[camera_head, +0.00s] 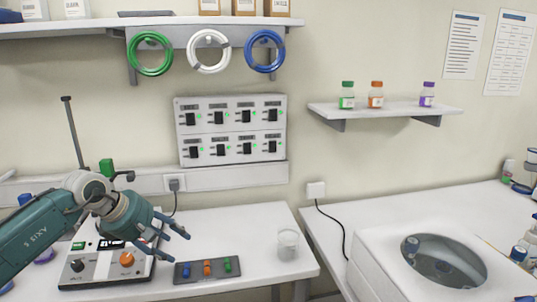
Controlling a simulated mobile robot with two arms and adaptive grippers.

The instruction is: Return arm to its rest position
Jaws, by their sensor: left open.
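My left gripper (170,238) comes in from the left on a teal arm. It is open and empty, held above the right part of a grey testing device (95,268) with a black dial and an orange knob. The arm and gripper hide part of that device. A dark tray (192,272) with blue, orange and green pieces lies just to the right of the device, below and right of the fingers. My right gripper is not in view.
A clear beaker (288,244) stands right of the tray. A white machine with a round lid (443,260) sits on the right bench. A switch panel (231,130), coiled hoses (208,52) and a bottle shelf (385,109) are on the wall. The front right of the left table is clear.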

